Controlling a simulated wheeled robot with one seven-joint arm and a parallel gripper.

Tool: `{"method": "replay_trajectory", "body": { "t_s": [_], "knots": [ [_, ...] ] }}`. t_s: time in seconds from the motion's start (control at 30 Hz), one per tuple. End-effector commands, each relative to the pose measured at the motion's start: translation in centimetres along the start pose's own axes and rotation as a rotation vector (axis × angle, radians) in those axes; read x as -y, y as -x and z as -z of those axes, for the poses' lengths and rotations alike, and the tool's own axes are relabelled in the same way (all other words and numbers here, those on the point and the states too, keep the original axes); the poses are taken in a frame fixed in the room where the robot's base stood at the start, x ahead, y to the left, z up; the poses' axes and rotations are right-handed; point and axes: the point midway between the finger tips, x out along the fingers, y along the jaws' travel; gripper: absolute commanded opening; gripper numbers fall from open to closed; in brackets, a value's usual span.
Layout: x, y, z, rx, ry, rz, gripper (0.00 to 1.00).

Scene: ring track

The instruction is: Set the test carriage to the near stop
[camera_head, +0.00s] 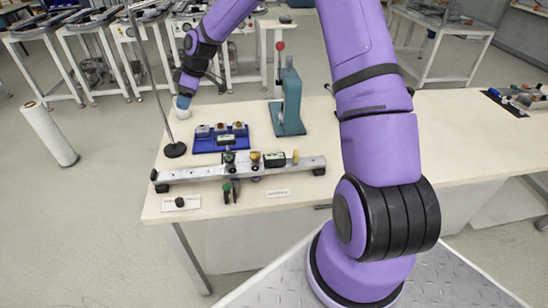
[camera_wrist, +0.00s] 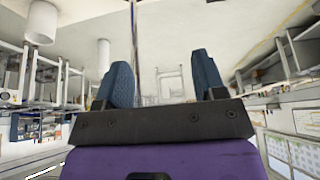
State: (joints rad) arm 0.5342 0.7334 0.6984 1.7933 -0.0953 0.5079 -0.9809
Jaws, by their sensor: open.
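A silver rail (camera_head: 200,173) with dark end blocks lies across the left part of the pale table. Fittings stand along it: a green-topped one (camera_head: 230,157), a yellow-knobbed one (camera_head: 255,160), a dark box with a pale green face (camera_head: 275,159) and a yellow upright piece (camera_head: 295,157). I cannot tell which is the test carriage, or which end is the near stop. Dark and green handles (camera_head: 231,190) hang at the rail's front. My gripper (camera_head: 184,101) is above the table's back left edge, well apart from the rail. The wrist view shows its blue fingers (camera_wrist: 158,82) spread, with nothing between them.
A blue tray (camera_head: 205,146) with small parts sits behind the rail. A teal press (camera_head: 290,105) with a red-knobbed lever stands behind right. A thin pole on a black base (camera_head: 175,150) rises at left. White labels (camera_head: 277,193) lie in front. The table's right side is mostly clear.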

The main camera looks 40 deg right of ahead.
Motion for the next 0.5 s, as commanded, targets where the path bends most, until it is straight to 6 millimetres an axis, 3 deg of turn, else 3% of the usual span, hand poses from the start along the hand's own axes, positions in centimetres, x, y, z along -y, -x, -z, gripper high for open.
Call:
{"method": "replay_trajectory", "body": {
  "t_s": [0.5],
  "knots": [
    [9.0,13.0,0.1,0.219,-0.164,-0.166,0.64]
  ]
}}
